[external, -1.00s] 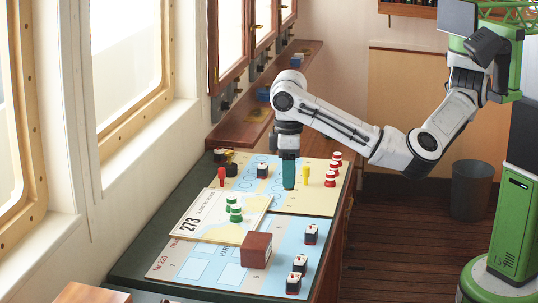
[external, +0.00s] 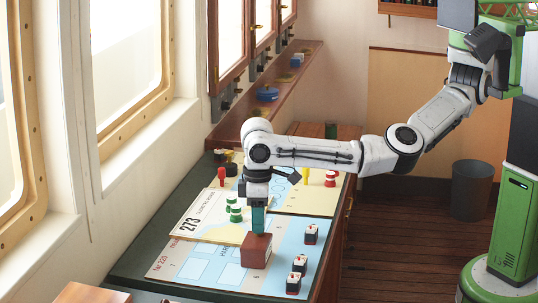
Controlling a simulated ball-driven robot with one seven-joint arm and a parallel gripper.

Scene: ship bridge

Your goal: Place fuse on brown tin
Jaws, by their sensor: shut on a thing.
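The brown tin (external: 255,252) is a reddish-brown box on the light blue chart in the external view, near the front of the chart table. My gripper (external: 258,231) points straight down, with its teal end right above the tin's top. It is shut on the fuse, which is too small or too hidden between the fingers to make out. I cannot tell whether the fuse touches the tin's top.
Green-and-white pieces (external: 235,213) stand just left of my gripper. Several dark ship-like pieces (external: 299,264) stand right of the tin. Red-and-white pieces (external: 330,179) and a yellow pin (external: 305,176) stand farther back. Bare chart lies left of the tin.

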